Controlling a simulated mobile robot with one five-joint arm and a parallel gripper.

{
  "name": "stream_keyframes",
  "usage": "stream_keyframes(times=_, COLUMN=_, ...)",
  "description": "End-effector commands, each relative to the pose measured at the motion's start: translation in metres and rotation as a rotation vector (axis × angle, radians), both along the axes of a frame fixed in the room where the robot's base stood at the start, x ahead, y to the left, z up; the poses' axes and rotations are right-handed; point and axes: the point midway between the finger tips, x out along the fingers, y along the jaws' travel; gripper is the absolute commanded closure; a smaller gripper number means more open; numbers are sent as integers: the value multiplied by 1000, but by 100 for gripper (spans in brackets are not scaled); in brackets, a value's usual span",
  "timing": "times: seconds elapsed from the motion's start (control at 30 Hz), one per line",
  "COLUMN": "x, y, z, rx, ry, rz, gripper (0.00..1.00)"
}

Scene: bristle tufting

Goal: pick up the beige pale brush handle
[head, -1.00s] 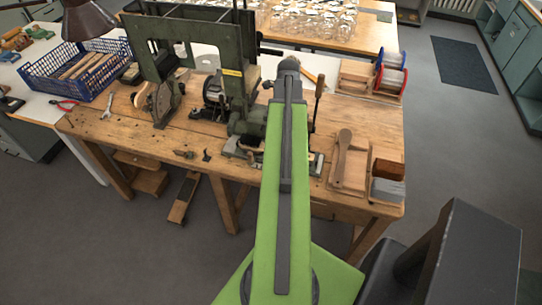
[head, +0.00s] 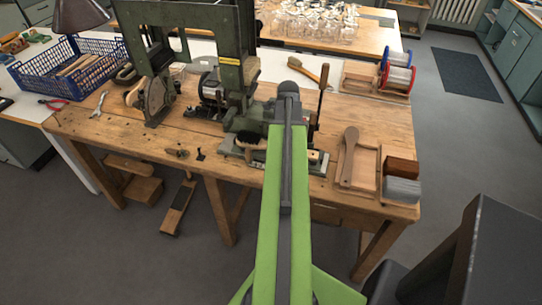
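A flat, paddle-shaped tan wooden brush handle (head: 348,156) lies on a wooden tray (head: 366,172) at the right of the workbench. Several pale wooden pieces (head: 83,64) lie in the blue crate (head: 66,82) at the left. Another brush with a yellowish wooden handle (head: 324,74) lies at the back of the bench. I cannot tell for certain which one is the beige pale handle. My green arm reaches over the bench and ends in a dark rounded joint. My gripper is hidden behind it, so its fingers do not show.
A green tufting machine (head: 230,75) stands mid-bench, close left of my arm, with a dark-bristled piece (head: 247,141) at its base. Brown and grey blocks (head: 402,180) sit at the right front corner. Spools (head: 397,75) stand behind. Bare bench (head: 380,120) lies between.

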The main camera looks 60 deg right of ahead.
Motion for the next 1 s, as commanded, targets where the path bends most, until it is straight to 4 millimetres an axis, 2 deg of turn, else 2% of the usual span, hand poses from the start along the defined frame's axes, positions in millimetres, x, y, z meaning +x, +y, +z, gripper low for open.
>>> stream_keyframes(times=0.17, x=0, y=0, z=0, rx=0, ry=0, rz=0, gripper=43)
stream_keyframes(times=0.2, x=0, y=0, z=0, rx=0, ry=0, rz=0, gripper=46)
stream_keyframes(times=0.6, x=0, y=0, z=0, rx=0, ry=0, rz=-1, gripper=98)
stream_keyframes(times=1.0, x=0, y=0, z=4, rx=0, ry=0, rz=-1, gripper=100)
